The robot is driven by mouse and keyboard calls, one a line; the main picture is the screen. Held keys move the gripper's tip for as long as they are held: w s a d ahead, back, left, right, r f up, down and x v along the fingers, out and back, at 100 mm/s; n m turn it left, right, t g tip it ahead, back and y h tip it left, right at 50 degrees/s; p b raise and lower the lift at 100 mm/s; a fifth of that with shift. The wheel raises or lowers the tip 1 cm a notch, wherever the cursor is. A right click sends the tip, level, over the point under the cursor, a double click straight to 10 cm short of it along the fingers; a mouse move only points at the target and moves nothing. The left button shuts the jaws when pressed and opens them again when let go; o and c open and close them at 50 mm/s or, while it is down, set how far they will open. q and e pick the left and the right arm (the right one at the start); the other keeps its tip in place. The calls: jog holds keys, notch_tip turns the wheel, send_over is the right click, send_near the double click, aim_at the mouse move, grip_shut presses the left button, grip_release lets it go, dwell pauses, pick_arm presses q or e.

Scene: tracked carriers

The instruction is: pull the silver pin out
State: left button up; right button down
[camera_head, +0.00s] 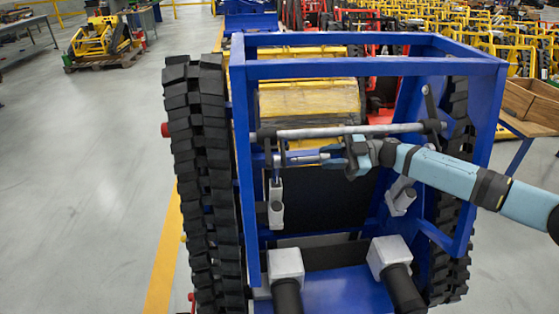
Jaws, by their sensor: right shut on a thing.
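The silver pin (303,157) lies roughly level near the left side of the blue frame of the tracked carrier (240,160), just below a long silver crossbar (345,131). My right gripper (334,157) comes in from the right across the frame and is shut on the pin. The pin's left end meets a small bracket (278,160) by the left upright; I cannot tell how deep it sits there. The fingers hide the pin's right end. My left gripper is not in view.
Black rubber tracks (200,150) flank the blue frame. A yellow ribbed drum (310,98) sits behind the crossbar. A wooden crate (530,102) stands at the right on a table. The grey floor at the left is open, with a yellow machine (97,42) farther back.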

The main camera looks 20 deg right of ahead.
jog(key=shift+d, duration=0.1)
jog(key=shift+v, duration=1.7)
jog(key=c, duration=1.5)
grip_release()
jog(key=c, duration=0.3)
